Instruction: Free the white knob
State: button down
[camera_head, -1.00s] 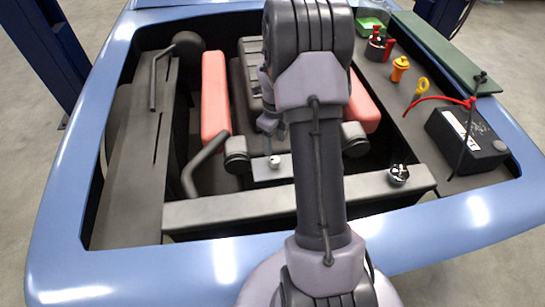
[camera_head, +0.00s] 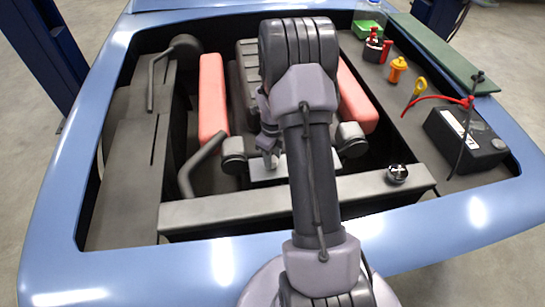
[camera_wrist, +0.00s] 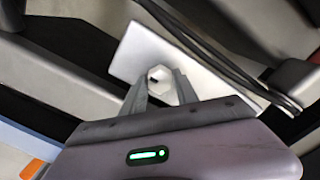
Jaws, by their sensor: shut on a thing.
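The white knob (camera_wrist: 159,76) is a small pale, faceted piece with a dark centre. It sits over a light grey plate (camera_wrist: 148,48) in the wrist view. My gripper (camera_wrist: 161,88) has one finger on each side of the knob and is shut on it. In the head view my gripper (camera_head: 268,152) is over the grey plate (camera_head: 268,172) in the middle of the engine bay. The knob is mostly hidden by my fingers there.
Red blocks (camera_head: 213,98) flank the dark engine (camera_head: 247,80). A grey crossbar (camera_head: 235,207) runs in front, with a chrome cap (camera_head: 397,173) on it. A black battery (camera_head: 465,143) stands on the right ledge. Black cables (camera_wrist: 215,50) pass near my fingers.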

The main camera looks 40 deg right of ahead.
jog(key=shift+n, duration=0.3)
jog(key=n, duration=0.4)
jog(key=shift+b, duration=0.3)
jog(key=n, duration=0.9)
jog(key=shift+n+p, duration=0.4)
jog(key=shift+n, duration=2)
jog(key=c, duration=0.9)
grip_release()
jog(key=shift+c, duration=0.2)
